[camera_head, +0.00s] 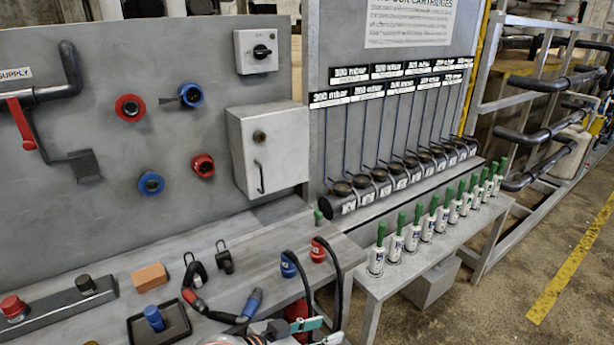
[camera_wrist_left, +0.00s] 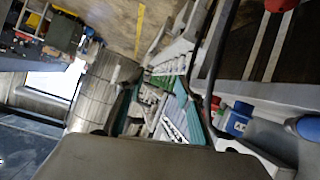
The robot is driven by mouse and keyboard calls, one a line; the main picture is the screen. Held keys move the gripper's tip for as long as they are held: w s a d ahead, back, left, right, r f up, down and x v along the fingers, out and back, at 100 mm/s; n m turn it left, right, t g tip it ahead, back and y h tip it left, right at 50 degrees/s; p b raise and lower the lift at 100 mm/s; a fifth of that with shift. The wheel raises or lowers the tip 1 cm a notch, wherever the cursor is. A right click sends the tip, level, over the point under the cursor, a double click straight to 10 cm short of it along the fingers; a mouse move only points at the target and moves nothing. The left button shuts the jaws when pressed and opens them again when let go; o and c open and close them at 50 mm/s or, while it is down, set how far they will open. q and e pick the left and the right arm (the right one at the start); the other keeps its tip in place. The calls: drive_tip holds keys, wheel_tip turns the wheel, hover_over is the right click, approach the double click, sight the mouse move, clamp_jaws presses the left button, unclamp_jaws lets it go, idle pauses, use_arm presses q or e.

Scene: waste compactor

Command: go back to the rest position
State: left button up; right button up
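My left gripper (camera_head: 318,331) shows at the bottom edge of the head view, over the front of the workbench. Most of its body is cut off by the frame. Its teal finger pads are apart with nothing between them. In the left wrist view the fingers of the left gripper (camera_wrist_left: 158,108) also stand apart, with only background in the gap. A blue plug and a red plug are near the left gripper but not held. My right gripper is in neither view.
The grey workbench (camera_head: 222,262) carries a cable with a blue connector (camera_head: 251,304), an orange block (camera_head: 150,277), a blue plug (camera_head: 288,264) and a red plug (camera_head: 318,250). A rack of green-topped cartridges (camera_head: 428,228) stands right. Floor (camera_head: 540,250) at right is clear.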

use_arm(q)
drive_tip(key=s+a+f+n+t+y, duration=0.1)
drive_tip(key=s+a+f+y, duration=0.1)
drive_tip(key=s+a+f, duration=0.3)
drive_tip(key=s+a+f+n+t+y, duration=0.1)
drive_tip(key=s+a+f+y, duration=0.2)
drive_tip(key=a, duration=0.9)
drive_tip(key=s+a+f+n+y, duration=0.2)
drive_tip(key=s+a+f, duration=0.5)
drive_tip(key=f, duration=0.4)
drive_tip(key=shift+s+a+t+y, duration=0.3)
drive_tip(key=shift+a+t+y, duration=0.15)
drive_tip(key=shift+a, duration=0.25)
